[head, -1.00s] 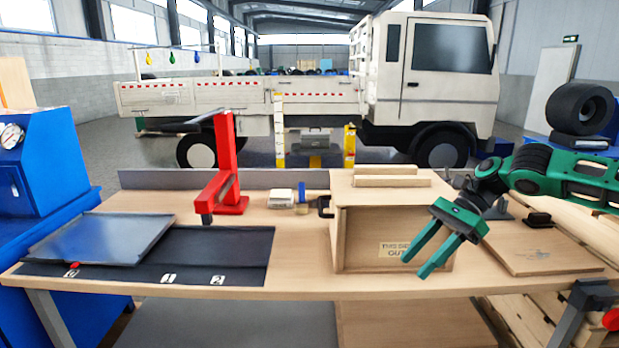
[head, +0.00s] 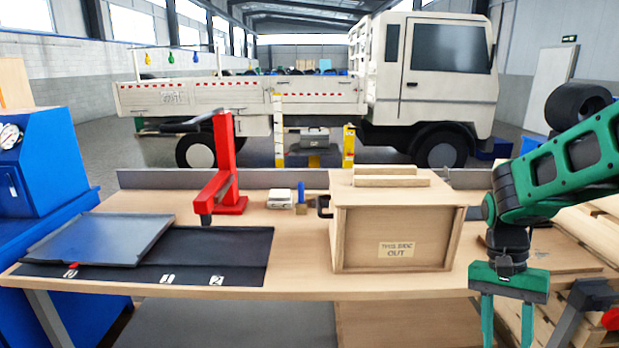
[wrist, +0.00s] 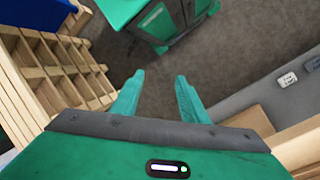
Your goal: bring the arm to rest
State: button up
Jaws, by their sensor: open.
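My gripper (head: 507,318) is green and hangs at the right front of the workbench in the head view, fingers pointing down. Its two fingers are apart with nothing between them. In the wrist view the open fingers (wrist: 158,97) show over dark floor, with no object held. My arm comes in from the right edge of the head view. The wooden workbench (head: 300,288) stands to the left of my gripper. The fingertips run close to the bottom edge of the head view.
A wooden box (head: 395,225) marked "THIS SIDE OUT" stands on the bench left of my gripper. A red press (head: 227,165), a black mat (head: 225,255) and a grey tray (head: 95,238) are farther left. Wooden pallets (head: 590,225) stand at right.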

jog(key=s+d+r+n+t, duration=0.1)
jog(key=s+d+r+t, duration=0.1)
jog(key=s, duration=0.4)
jog(key=s+d+r+n+t+y, duration=0.1)
jog(key=s+r+n+t, duration=0.1)
jog(key=s, duration=0.5)
jog(key=shift+d+r, duration=0.35)
jog(key=shift+r, duration=0.3)
jog(key=shift+c, duration=1.1)
